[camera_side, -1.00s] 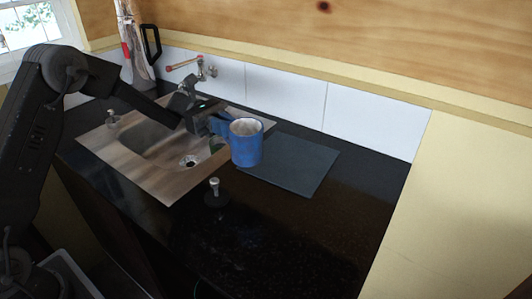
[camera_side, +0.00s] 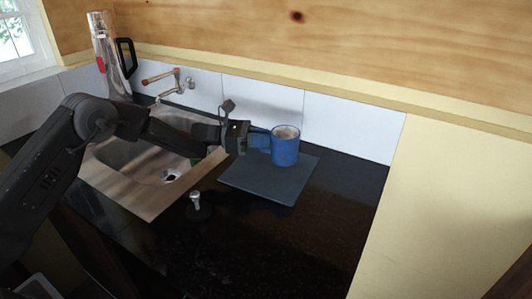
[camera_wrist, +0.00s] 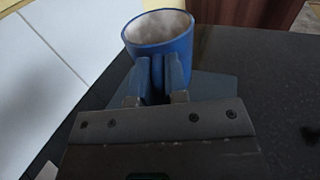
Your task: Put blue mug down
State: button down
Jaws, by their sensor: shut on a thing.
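The blue mug (camera_side: 286,150) is upright at the far edge of the dark mat in the side view. I cannot tell for sure whether its base touches the mat. My gripper (camera_side: 260,140) is shut on the mug's left side, where the handle is. In the wrist view, the mug (camera_wrist: 163,52) shows its pale inside, and the two fingers of my gripper (camera_wrist: 157,75) are close together at its near side.
The dark mat (camera_side: 268,186) lies on the black counter (camera_side: 270,235). A steel sink (camera_side: 135,190) with a wall tap (camera_side: 178,82) is to its left. A small stopper (camera_side: 197,203) stands in front, and a tall flask (camera_side: 108,55) stands at the back left. White tiles (camera_side: 350,125) rise behind.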

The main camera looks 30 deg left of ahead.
aim_at(266, 152)
jog(key=shift+w+d+f, duration=0.15)
jog(key=shift+d+f, duration=0.15)
jog(key=shift+d, duration=0.15)
jog(key=shift+f, duration=1.9)
jog(key=shift+f, duration=0.15)
jog(key=c, duration=1.1)
grip_release()
jog(key=shift+c, duration=0.2)
